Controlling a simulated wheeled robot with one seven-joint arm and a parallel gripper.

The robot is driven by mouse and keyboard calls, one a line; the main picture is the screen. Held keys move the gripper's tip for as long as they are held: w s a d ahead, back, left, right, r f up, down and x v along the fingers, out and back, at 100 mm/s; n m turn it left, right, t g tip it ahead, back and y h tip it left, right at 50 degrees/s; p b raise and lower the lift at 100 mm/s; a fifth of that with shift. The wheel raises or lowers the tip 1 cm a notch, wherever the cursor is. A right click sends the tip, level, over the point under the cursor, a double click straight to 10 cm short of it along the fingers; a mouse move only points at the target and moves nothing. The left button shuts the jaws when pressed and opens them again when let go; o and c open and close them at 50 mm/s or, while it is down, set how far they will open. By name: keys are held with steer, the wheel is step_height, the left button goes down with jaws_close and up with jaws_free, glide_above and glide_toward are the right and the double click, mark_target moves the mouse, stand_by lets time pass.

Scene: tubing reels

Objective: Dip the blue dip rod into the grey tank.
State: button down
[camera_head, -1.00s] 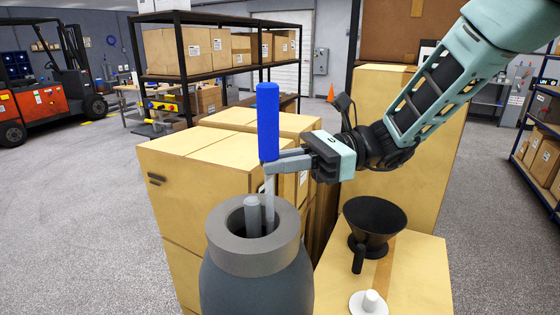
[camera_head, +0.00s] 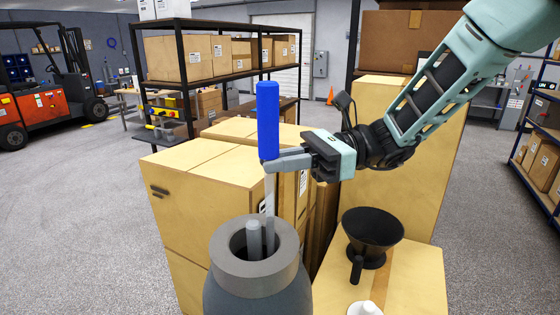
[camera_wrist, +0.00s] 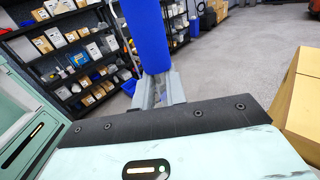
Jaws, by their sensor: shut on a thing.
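The dip rod has a blue handle (camera_head: 268,122) and a thin grey shaft, and stands upright. My gripper (camera_head: 274,160) is shut on it at the base of the handle. The blue handle (camera_wrist: 146,35) also shows in the wrist view, at the fingers (camera_wrist: 160,90). The grey tank (camera_head: 236,263) stands at the lower middle of the head view, with a round open mouth. The shaft runs down across the far rim to the mouth, beside a grey post (camera_head: 254,240) inside it. I cannot tell how deep the shaft's lower end is.
A black funnel (camera_head: 372,232) and a partly cut-off white piece (camera_head: 365,308) are on a tan box (camera_head: 425,275) to the right. Tall tan boxes (camera_head: 205,180) stand close behind the tank. Open floor lies to the left.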

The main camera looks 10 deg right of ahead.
step_height(320, 180, up, 16)
steer(key=p, duration=1)
steer(key=shift+r, duration=0.15)
stand_by(1.2)
